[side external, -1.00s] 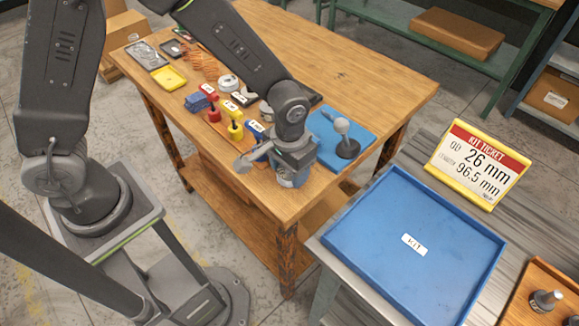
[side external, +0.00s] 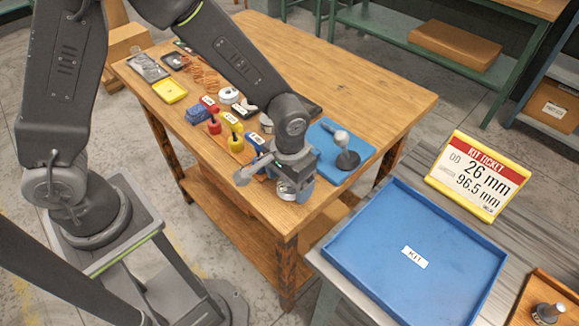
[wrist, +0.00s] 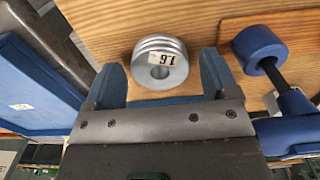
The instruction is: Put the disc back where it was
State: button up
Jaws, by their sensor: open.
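A silver-grey grooved disc (wrist: 160,80) with a "1.6" label and a centre hole sits on the wooden table between my fingers. In the side view the disc (side external: 287,192) shows near the table's front corner, partly covered by my gripper (side external: 294,186). In the wrist view my gripper (wrist: 162,62) is open, with one blue finger on each side of the disc and a gap on both sides. Another pale disc (side external: 228,95) lies farther back on the table.
Red, yellow and blue handled pieces stand on a wooden board left of my gripper; the blue one (wrist: 258,45) is close. The blue kit tray (side external: 350,268) is empty. The table's back right is clear.

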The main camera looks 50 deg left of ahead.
notch_tip(320, 180, up, 11)
jog(key=s+a+r+t, duration=0.5)
jog(key=s+a+r, duration=0.7)
jog(key=s+a, duration=0.1)
jog(key=shift+t, duration=0.3)
dwell(1.2)
